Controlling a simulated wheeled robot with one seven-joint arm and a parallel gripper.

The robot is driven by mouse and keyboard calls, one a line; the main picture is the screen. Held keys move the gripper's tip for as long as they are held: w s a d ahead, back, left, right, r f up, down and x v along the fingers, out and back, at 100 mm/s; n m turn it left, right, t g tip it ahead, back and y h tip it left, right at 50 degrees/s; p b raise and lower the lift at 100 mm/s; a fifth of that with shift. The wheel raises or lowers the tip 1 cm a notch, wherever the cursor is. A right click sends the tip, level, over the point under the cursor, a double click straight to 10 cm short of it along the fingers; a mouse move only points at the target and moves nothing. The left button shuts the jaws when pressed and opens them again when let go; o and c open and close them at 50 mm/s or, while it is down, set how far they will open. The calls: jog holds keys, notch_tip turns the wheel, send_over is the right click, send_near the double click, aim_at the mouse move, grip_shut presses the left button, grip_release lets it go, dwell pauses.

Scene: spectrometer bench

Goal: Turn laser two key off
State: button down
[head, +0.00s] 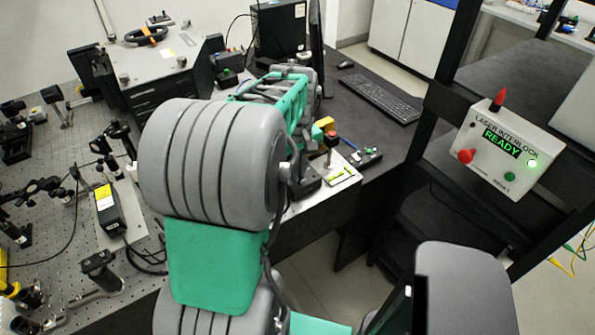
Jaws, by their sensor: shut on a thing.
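My grey and green arm reaches away from the camera across the bench. Its fingers are hidden behind the arm, so I cannot see what they touch. The laser interlock box (507,150) at the right reads READY in green, with a lit green lamp.
A perforated optical table (60,225) with several mounts fills the left. A grey instrument (165,65) stands at the back left. A keyboard (379,98) and mouse (345,64) lie on the dark desk. A black rack frame (440,130) stands right of my arm.

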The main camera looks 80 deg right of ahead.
jog(key=shift+r, duration=0.1)
dwell(0.3)
jog(key=c, duration=1.6)
grip_release()
notch_tip(320, 180, up, 8)
jog(key=shift+f+b, duration=0.15)
jog(key=shift+b, duration=0.25)
